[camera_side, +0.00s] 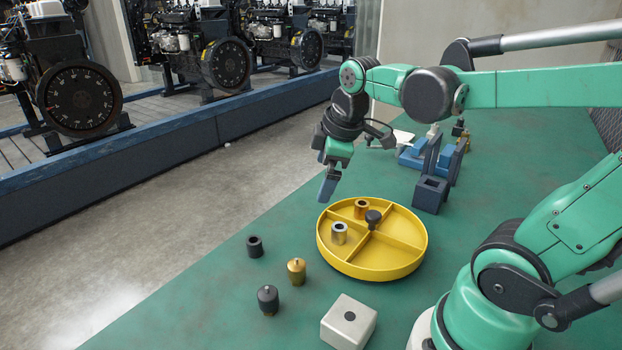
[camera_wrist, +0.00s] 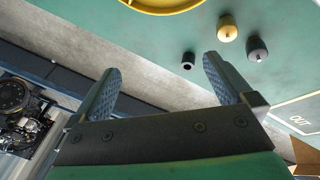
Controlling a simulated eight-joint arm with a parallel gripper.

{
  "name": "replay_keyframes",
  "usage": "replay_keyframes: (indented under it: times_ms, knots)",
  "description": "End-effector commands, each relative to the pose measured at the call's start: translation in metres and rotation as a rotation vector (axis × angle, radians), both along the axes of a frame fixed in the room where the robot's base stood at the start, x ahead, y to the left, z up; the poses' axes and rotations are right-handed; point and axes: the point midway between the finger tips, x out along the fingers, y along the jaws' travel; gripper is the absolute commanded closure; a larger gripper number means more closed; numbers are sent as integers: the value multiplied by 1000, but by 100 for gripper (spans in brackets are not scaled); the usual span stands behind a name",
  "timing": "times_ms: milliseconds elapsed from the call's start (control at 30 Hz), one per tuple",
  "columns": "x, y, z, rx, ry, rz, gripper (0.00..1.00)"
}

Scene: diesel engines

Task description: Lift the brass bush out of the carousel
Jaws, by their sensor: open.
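The brass bush (camera_side: 361,209) stands upright in the back left part of the yellow carousel (camera_side: 376,271). A silver bush (camera_side: 340,233) stands in the carousel compartment in front of it. The carousel has dividers and a dark centre knob (camera_side: 374,219). My gripper (camera_side: 327,188) is above the table, just left of the carousel's back left rim and apart from both bushes. In the wrist view my gripper (camera_wrist: 162,72) has its two fingers apart with nothing between them. Only the carousel's rim (camera_wrist: 165,10) shows there, at the top edge; the brass bush is out of that view.
A dark bush (camera_side: 255,246), a brass knobbed piece (camera_side: 297,271) and a dark knobbed piece (camera_side: 268,299) stand left of the carousel. A pale block (camera_side: 348,323) is in front. A dark blue square holder (camera_side: 431,194) and blue fixtures (camera_side: 418,154) stand behind.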

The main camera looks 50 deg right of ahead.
Motion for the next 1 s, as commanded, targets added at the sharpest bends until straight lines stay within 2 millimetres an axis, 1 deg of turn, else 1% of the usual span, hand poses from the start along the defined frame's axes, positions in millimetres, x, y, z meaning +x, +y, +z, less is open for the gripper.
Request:
replay_keyframes:
  times_ms: [33, 200, 300, 400, 500, 667, 767, 1000]
  knots:
    - [2, -17, 2, -35, 57, 87, 0]
    - [-2, -69, 5, -98, 245, 469, 0]
    - [-7, -93, 4, -95, 313, 661, 0]
    - [-12, -109, 3, -83, 350, 801, 0]
    - [-14, -118, 2, -73, 366, 885, 0]
    - [-16, -121, -2, -70, 370, 922, 0]
    - [-15, -120, -9, -71, 370, 920, 0]
    - [-15, -120, -35, -72, 370, 920, 0]
